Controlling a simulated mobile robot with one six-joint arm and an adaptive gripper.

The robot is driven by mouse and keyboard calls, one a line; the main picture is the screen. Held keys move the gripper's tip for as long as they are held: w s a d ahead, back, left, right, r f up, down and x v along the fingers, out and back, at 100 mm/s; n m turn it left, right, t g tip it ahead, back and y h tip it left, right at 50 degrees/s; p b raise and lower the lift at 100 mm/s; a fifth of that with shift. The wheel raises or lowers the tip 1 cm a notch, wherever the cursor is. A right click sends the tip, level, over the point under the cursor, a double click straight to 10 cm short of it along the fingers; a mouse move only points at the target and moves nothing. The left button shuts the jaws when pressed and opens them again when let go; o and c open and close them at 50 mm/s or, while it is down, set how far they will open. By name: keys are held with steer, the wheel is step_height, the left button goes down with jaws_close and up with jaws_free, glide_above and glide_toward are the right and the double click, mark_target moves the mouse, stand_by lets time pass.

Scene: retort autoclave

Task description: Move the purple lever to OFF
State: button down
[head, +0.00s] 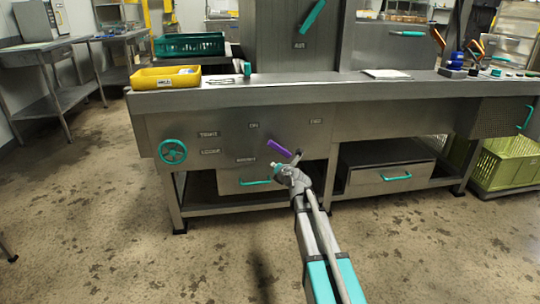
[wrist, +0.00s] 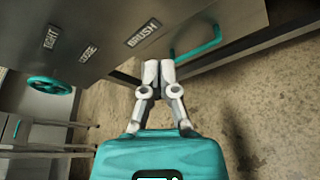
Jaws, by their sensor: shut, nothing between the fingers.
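The purple lever (head: 279,148) is on the front panel of the steel machine in the head view. It slants, its upper-left end on the side of the ON label (head: 253,125). The OFF label (head: 317,121) is above and to its right. My arm reaches up from below, and its end is just below the lever in the head view; I cannot tell whether they touch. In the wrist view my gripper (wrist: 158,68) is shut and empty, its tips near the panel's lower edge. The lever does not show in the wrist view.
A teal handwheel (head: 172,151) is at the panel's left. Drawers with teal handles (head: 397,177) sit under the machine. A yellow tray (head: 166,78) and a green crate (head: 188,45) stand above at left. The floor in front is clear.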

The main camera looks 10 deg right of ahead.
mark_target(280, 149)
stand_by(0.3)
steer(key=b+x, duration=0.3)
steer(key=x, duration=0.8)
steer(key=shift+s+d+r+p, duration=0.25)
steer(key=shift+d+r+p, duration=0.5)
steer(key=shift+r+p, duration=0.15)
steer(key=shift+s+d+r+p, duration=0.2)
steer(key=shift+d+r+p, duration=0.5)
steer(key=shift+r+p, duration=0.15)
steer(key=shift+a, duration=0.2)
